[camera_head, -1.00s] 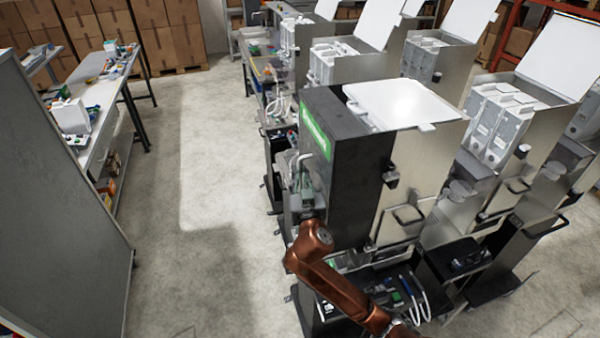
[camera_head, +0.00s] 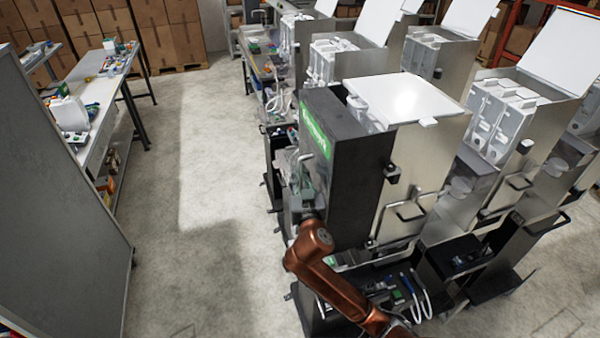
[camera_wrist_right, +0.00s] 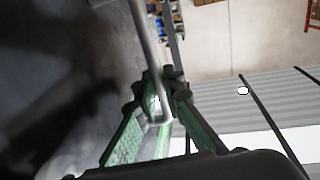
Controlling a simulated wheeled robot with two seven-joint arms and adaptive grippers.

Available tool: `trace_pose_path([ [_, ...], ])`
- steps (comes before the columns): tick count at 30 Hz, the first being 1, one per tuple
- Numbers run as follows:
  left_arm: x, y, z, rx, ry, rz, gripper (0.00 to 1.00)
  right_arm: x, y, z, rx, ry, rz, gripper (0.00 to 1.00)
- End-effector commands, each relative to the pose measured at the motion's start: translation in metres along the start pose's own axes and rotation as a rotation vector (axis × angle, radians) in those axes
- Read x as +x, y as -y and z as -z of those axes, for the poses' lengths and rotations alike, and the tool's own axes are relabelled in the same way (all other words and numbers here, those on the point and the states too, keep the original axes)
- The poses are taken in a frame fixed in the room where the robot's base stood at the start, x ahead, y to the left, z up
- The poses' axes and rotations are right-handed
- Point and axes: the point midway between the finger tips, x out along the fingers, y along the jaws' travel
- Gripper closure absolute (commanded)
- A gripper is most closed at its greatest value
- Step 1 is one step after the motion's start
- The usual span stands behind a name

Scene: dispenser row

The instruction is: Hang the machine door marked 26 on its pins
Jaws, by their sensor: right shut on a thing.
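The nearest machine's black door (camera_head: 352,190) has a green label strip (camera_head: 316,136) and stands upright at the machine's front. No number 26 is readable. My right gripper (camera_head: 303,207) is at the door's outer face, partly hidden by my copper-coloured arm. In the right wrist view my right gripper (camera_wrist_right: 160,108) has its green fingers closed around the grey bar handle (camera_wrist_right: 145,45), with the dark door surface on the left. The pins are not visible, and I cannot tell whether the door touches them. My left gripper is not in view.
The machine's white lid (camera_head: 405,98) and steel side panel (camera_head: 425,170) are just behind the door. More dispensers (camera_head: 500,115) stand close on the right. The floor (camera_head: 205,200) on the left is clear up to a grey partition (camera_head: 65,200) and a workbench (camera_head: 105,95).

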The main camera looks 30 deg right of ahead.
Motion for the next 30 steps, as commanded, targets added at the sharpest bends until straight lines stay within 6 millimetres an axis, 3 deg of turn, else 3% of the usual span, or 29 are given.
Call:
trace_pose_path([
  [25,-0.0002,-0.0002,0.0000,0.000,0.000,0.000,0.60,0.0005,-0.0069,0.0023,-0.003,-0.009,-0.002,1.00],
  [26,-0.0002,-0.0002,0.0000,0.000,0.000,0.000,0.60,0.0005,-0.0069,0.0023,-0.002,-0.008,-0.002,0.89],
  [30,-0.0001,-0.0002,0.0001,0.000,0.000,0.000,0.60,0.0006,-0.0067,0.0013,-0.002,-0.006,-0.001,0.80],
])
